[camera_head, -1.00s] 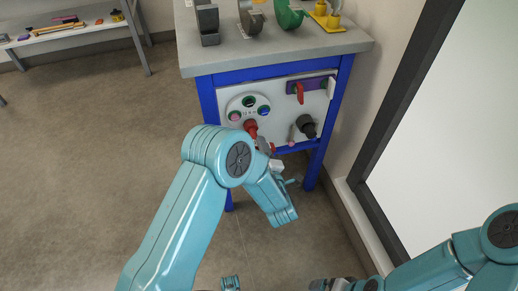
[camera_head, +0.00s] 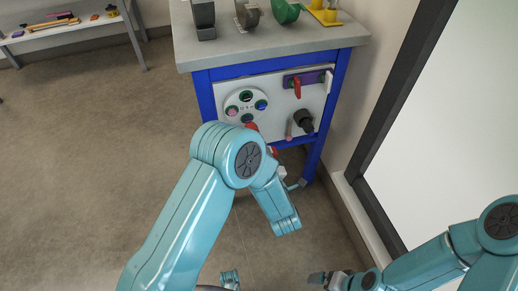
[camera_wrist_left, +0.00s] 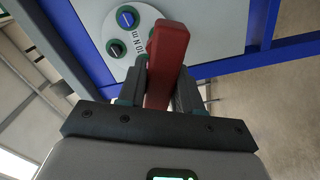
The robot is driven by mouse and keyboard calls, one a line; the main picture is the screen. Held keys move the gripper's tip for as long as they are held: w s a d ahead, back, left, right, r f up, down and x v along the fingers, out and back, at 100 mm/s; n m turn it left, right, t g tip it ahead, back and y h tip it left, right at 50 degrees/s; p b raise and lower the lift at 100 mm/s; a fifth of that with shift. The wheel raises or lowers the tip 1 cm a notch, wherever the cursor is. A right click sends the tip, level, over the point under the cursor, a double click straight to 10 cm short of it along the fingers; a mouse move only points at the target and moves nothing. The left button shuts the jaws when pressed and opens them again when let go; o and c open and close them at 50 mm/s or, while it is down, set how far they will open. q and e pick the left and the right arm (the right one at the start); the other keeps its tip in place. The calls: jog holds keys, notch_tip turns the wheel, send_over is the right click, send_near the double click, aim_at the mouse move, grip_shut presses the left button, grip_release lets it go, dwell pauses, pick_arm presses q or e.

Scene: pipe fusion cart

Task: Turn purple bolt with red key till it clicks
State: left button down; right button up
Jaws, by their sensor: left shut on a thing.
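A round white dial plate (camera_head: 246,107) on the cart's front panel carries several coloured bolts. One bolt (camera_head: 232,110) looks pinkish, others green and blue; I cannot tell surely which is purple. Whether the key touches a bolt is hidden. My right gripper (camera_head: 321,279) is low, away from the cart.
The cart's blue frame (camera_head: 202,95) and grey top (camera_head: 290,45) surround the panel. A red handle on a purple block (camera_head: 302,79) and a black knob (camera_head: 303,121) sit right of the plate. A wall stands close on the right; open floor (camera_head: 90,150) lies left.

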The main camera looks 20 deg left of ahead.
pick_arm(q)
jog(key=shift+s+d, duration=0.1)
dwell(0.3)
jog(key=shift+v, duration=0.9)
